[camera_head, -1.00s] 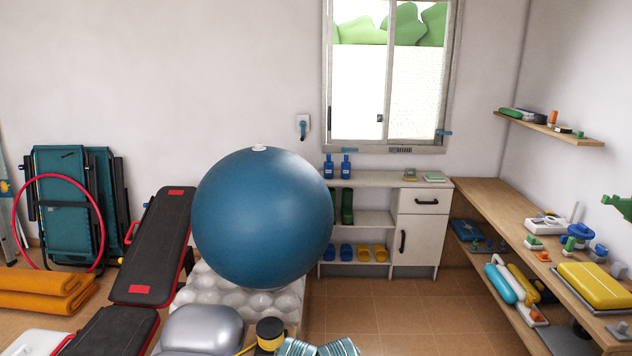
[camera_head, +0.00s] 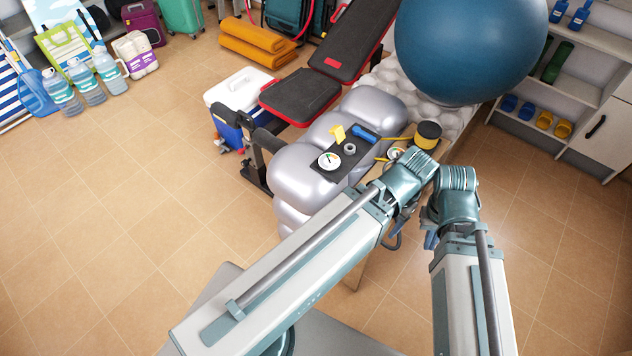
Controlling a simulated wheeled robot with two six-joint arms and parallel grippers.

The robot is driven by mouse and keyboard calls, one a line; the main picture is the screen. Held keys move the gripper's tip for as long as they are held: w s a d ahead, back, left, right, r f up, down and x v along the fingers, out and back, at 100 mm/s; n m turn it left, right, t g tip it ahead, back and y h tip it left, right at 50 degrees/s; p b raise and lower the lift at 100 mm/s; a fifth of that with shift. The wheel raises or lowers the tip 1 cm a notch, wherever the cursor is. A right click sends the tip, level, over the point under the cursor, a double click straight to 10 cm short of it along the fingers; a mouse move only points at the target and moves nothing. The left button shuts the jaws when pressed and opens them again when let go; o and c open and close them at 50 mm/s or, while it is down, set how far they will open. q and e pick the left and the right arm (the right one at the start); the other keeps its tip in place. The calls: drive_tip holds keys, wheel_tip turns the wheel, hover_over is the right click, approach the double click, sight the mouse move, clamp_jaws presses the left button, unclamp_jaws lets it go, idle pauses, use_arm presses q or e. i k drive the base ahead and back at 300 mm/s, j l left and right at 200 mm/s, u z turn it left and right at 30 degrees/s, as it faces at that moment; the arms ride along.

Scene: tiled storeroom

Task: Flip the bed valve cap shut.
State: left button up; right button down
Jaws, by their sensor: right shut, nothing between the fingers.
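The bed looks to be the puffy silver inflatable (camera_head: 295,178) left of my arms. I cannot make out its valve or cap; either may be too small or hidden behind my arms. My right gripper (camera_head: 431,240) points down below its wrist, shut and empty, to the right of the bed and apart from it. My left arm crosses the lower middle, its wrist next to the right one. Its fingers are mostly hidden, so I cannot tell their state.
On the bed lies a dark mat (camera_head: 345,157) with a round gauge (camera_head: 329,160) and small items. A wooden stand bears a black and yellow drum (camera_head: 428,134). A big blue ball (camera_head: 470,45) is behind.

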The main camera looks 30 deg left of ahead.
sight(337, 130)
drive_tip(key=k+u, duration=0.3)
drive_tip(key=k, duration=0.25)
drive_tip(key=k+j+u, duration=0.1)
drive_tip(key=k+u, duration=0.2)
drive_tip(key=k, duration=0.2)
drive_tip(key=j+z, duration=0.15)
drive_tip(key=z, duration=0.55)
drive_tip(key=j+z, duration=0.4)
drive_tip(key=j, duration=0.2)
drive_tip(key=j+z, duration=0.4)
drive_tip(key=j, duration=0.2)
drive_tip(key=j+z, duration=0.1)
drive_tip(key=j, duration=0.45)
drive_tip(key=k+j+z, duration=0.1)
drive_tip(key=j, duration=0.4)
drive_tip(key=k+j+z, duration=0.1)
drive_tip(key=j, duration=0.4)
drive_tip(key=k+j+z, duration=0.1)
drive_tip(key=j, duration=0.4)
drive_tip(key=k+j, duration=0.15)
drive_tip(key=j, duration=0.35)
drive_tip(key=k+j, duration=0.1)
drive_tip(key=j, duration=0.65)
drive_tip(key=k+j, duration=0.15)
drive_tip(key=j, duration=0.25)
drive_tip(key=k+j+z, duration=0.1)
drive_tip(key=j, duration=0.25)
